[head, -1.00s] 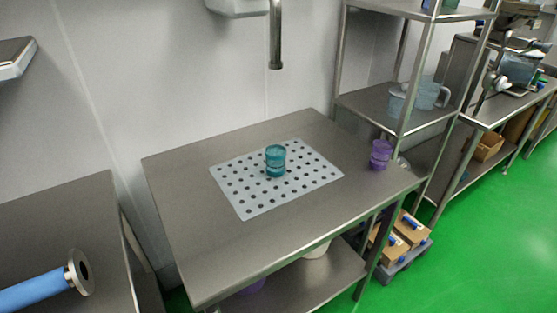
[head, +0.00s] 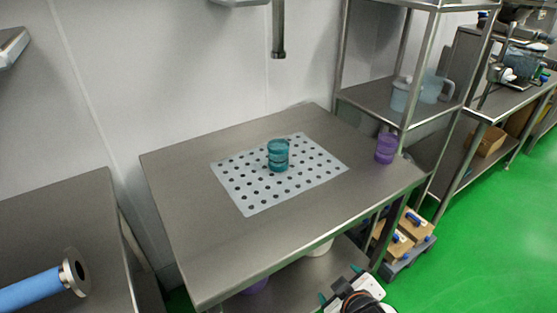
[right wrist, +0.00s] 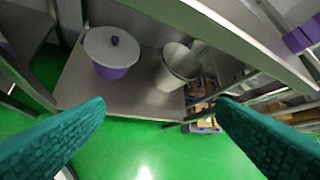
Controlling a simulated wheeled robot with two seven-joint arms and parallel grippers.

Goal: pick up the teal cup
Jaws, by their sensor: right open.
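The teal cup (head: 278,156) stands upright on a pale perforated mat (head: 229,190) on the steel table, in the head view. My right gripper (head: 340,284) is at the bottom edge of the head view, in front of the table and well away from the cup. It is open, and its two teal fingers stand wide apart with nothing between them in the right wrist view (right wrist: 160,120). The teal cup does not show in the right wrist view. My left gripper is not in view.
A purple cup (head: 386,148) stands near the table's right end. A steel rack (head: 372,100) with clear jugs rises behind it. Under the table, a lidded purple-and-white pot (right wrist: 112,50) and a pale bucket (right wrist: 178,68) sit on the lower shelf. The table's front (head: 250,245) is clear.

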